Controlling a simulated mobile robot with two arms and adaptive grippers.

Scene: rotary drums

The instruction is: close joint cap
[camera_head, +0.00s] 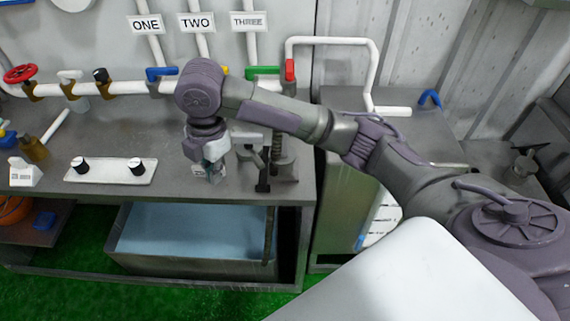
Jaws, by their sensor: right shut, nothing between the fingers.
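My right arm reaches in from the right, and its gripper (214,174) points down over the front part of the grey workbench (112,205). The gripper is shut with nothing held. A dark clamp-like metal fitting (284,167) stands on the bench just right of the gripper, and part of it is hidden behind the wrist. I cannot make out which part is the joint cap; it may be hidden behind my gripper or arm. My left gripper is not in view.
White pipes with a red wheel valve (20,73) and coloured handles run along the back wall. A white panel with two black knobs (110,170) lies left of the gripper. A metal basin (190,262) is under the bench. Labels ONE, TWO, THREE hang above.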

